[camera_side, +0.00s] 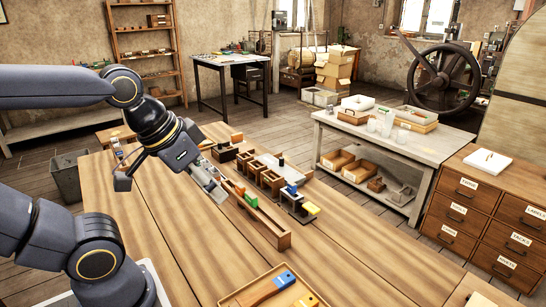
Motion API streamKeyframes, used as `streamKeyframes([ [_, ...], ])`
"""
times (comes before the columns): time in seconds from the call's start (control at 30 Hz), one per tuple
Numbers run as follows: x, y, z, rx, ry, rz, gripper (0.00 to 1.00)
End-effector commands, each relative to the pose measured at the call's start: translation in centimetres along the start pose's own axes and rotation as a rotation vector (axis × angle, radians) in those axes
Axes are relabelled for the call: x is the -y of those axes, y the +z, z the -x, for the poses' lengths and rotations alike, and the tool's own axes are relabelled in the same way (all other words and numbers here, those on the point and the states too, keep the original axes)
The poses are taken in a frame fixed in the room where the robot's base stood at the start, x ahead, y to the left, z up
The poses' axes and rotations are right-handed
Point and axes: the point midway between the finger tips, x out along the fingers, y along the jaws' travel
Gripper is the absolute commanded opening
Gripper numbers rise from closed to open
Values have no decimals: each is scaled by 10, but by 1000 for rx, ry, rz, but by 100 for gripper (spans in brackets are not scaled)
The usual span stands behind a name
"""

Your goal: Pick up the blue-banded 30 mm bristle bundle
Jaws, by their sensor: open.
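My gripper (212,184) is at the end of my arm, at the left end of the long wooden rack, and is open. I cannot make out anything between its fingers. The long rack (284,240) runs across the bench and holds small pieces with orange and green parts near my gripper. A blue-topped piece (291,190) stands on a dark and white block right of the rack, apart from my gripper. I cannot tell from this view which piece is the blue-banded 30 mm bristle bundle; the bristles are too small to see.
Several open wooden boxes (270,179) stand in a row behind the rack. A yellow piece (311,208) lies right of them. A shallow tray (232,300) at the front holds a blue-ended brush (284,280) and a yellow-ended one.

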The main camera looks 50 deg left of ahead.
Motion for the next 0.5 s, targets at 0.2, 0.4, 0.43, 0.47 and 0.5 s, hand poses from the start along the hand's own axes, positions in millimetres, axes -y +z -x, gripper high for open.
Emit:
streamKeyframes([
  [0.2,0,0,0,0,0,-4,59],
  [0.4,-4,-52,19,-110,-1,-133,59],
  [0.43,-4,-66,20,-119,-6,-149,59],
  [0.47,-3,-80,20,-126,-11,-164,59],
  [0.5,-1,-99,18,-130,-18,-180,59],
])
